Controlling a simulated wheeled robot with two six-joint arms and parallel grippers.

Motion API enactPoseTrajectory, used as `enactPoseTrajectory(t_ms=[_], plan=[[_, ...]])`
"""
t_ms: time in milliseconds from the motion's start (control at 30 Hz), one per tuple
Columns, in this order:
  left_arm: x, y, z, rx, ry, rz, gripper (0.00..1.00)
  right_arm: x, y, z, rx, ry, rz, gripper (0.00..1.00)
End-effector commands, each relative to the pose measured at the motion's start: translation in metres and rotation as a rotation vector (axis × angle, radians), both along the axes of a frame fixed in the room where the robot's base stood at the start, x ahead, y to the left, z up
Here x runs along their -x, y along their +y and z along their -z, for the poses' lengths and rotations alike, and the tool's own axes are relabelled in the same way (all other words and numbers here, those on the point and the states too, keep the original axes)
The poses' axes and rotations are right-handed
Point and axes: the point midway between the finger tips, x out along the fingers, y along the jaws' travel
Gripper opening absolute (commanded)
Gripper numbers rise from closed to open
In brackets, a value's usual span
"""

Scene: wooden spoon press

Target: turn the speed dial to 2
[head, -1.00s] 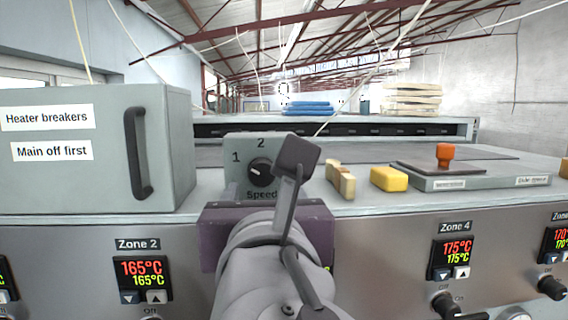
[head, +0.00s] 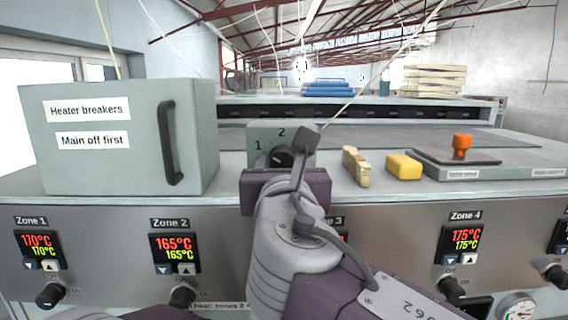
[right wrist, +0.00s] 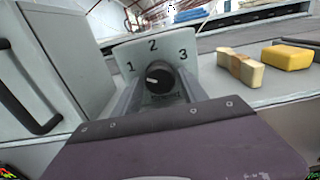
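The speed dial (head: 283,157) is a black round knob on the front of a small grey-green box (head: 262,134) marked 1, 2 and 3. The right wrist view shows the dial (right wrist: 159,79) with its white mark pointing up and left, towards the 1. My right gripper (right wrist: 160,88) is level with the dial, its two grey fingers apart, one on each side of the knob. I cannot tell whether they touch it. In the head view, my wrist hides the fingers, the 3 and the label under the dial.
A grey breaker cabinet (head: 120,140) with a dark handle stands left of the dial box. Zone displays and knobs line the panel below.

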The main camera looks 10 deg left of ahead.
Motion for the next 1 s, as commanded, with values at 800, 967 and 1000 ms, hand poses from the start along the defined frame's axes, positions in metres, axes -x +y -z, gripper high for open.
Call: enactPoseTrajectory(t_ms=[800, 967, 1000], plan=[[0.0, 0.0, 0.021, 0.0, 0.0, 0.0, 0.0, 0.0, 0.001, 0.003, -0.282, 0.082, 0.0, 0.0], [0.0, 0.0, 0.029, 0.0, 0.0, 0.0, 0.0, 0.0, 0.001, 0.003, -0.429, 0.124, 0.0, 0.0], [0.0, 0.0, 0.031, 0.0, 0.0, 0.0, 0.0, 0.0, 0.001, 0.003, -0.466, 0.135, 0.0, 0.0]])
